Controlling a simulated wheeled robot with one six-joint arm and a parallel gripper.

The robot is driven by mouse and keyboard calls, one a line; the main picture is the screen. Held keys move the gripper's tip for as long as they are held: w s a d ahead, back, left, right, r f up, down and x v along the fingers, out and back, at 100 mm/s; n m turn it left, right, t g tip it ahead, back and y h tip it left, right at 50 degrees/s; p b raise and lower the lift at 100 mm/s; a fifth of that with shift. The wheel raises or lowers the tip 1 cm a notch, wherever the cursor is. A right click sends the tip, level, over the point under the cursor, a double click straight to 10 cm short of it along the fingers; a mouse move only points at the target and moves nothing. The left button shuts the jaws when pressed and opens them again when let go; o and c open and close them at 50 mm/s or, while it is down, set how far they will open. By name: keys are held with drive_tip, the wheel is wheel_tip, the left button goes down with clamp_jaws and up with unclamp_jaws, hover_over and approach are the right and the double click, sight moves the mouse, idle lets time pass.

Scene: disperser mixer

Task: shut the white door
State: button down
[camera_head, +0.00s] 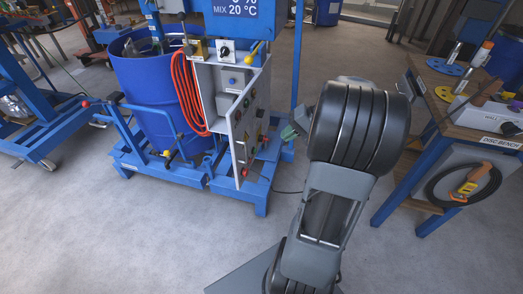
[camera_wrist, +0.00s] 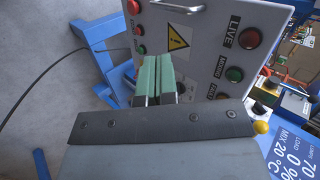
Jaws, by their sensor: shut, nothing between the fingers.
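The white door (camera_head: 248,125) stands open at the front of a white control cabinet (camera_head: 204,75), swung out toward me. Its outer face carries buttons and lamps. That face fills much of the wrist view (camera_wrist: 205,60), with a yellow warning triangle, a "LIVE" label and a metal handle (camera_wrist: 178,7). My gripper (camera_head: 292,131) is to the right of the door, on its button side, partly hidden by my arm. In the wrist view its green fingers (camera_wrist: 157,75) are together and empty in front of the door face. I cannot tell whether they touch it.
A blue drum (camera_head: 150,85) and a blue frame (camera_head: 190,175) stand left of the door. An orange hose (camera_head: 186,90) hangs beside the cabinet. A workbench (camera_head: 440,100) with tools stands at the right. The grey floor in front (camera_head: 120,230) is clear.

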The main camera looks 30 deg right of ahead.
drive_tip(key=w+a+r+b+x, duration=0.1)
drive_tip(key=x, duration=1.1)
drive_tip(key=shift+w+r, duration=0.2)
drive_tip(key=shift+w, duration=0.15)
drive_tip(key=shift+a, duration=0.1)
